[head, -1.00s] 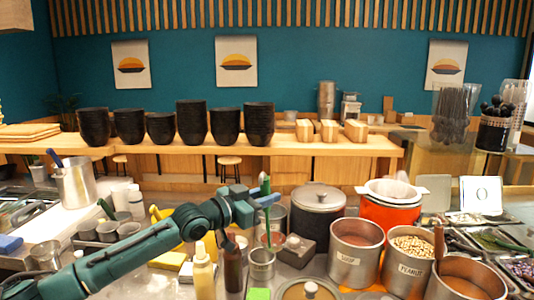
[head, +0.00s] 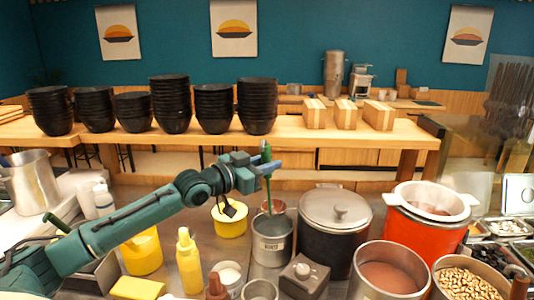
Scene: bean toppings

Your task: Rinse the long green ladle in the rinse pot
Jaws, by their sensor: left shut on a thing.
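The long green ladle (head: 267,187) hangs upright from my left gripper (head: 268,166), which is shut on its upper shaft. The ladle's lower part reaches down to the mouth of a steel pot with a label, which looks like the rinse pot (head: 272,246). The ladle's bowl is not clearly visible, so I cannot tell how far it is inside the pot. My right gripper is not in view.
A large lidded dark pot (head: 335,235) stands close to the right of the rinse pot. A yellow container (head: 230,220) is to its left. A yellow bottle (head: 188,262) and a grey box with a knob (head: 304,277) stand in front. A red pot (head: 425,225) is farther right.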

